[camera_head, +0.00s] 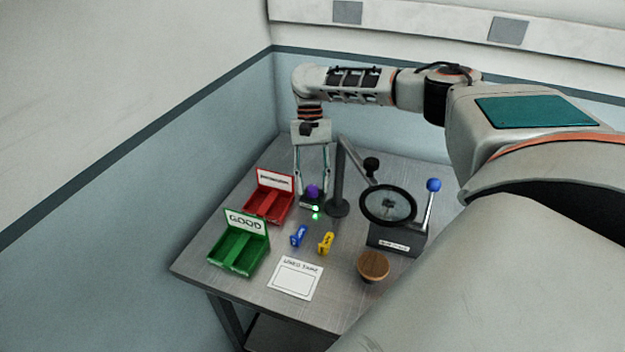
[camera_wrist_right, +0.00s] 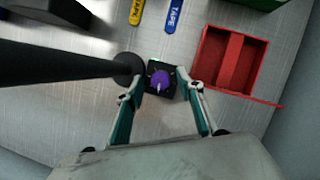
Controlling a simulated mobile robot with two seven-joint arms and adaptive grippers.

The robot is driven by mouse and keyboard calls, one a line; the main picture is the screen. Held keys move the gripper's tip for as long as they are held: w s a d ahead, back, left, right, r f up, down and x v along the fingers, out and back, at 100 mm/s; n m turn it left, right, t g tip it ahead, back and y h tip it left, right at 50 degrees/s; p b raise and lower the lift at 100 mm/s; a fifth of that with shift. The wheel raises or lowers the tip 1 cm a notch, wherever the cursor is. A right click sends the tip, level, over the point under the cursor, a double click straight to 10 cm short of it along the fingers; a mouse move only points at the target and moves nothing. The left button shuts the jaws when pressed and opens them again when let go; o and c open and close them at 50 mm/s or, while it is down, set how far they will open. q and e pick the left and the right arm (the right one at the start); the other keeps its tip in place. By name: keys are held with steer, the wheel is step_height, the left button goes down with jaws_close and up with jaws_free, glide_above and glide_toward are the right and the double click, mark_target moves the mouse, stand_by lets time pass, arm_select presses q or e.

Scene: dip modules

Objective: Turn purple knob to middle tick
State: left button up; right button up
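The purple knob (camera_head: 313,191) sits on a small dark box (camera_head: 312,204) at the back of the table. In the right wrist view the purple knob (camera_wrist_right: 160,79) shows from above, with a pale pointer mark on it, on the dark box (camera_wrist_right: 150,90). My right gripper (camera_head: 312,188) points down over the knob. In the wrist view its fingers (camera_wrist_right: 166,88) are spread apart, one on each side of the box, with nothing between them but the knob below. I cannot tell the tick marks clearly. My left gripper is not in view.
A magnifier stand (camera_head: 338,180) rises close to the right of the knob box. A red tray (camera_head: 291,207) and green tray (camera_head: 262,254) stand left. Blue (camera_head: 299,236) and yellow (camera_head: 326,243) pieces lie in front. A lever box (camera_head: 397,242) and wooden disc (camera_head: 373,264) are at the right.

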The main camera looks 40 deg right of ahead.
steer(key=v, duration=1.2)
steer(key=shift+a, duration=0.15)
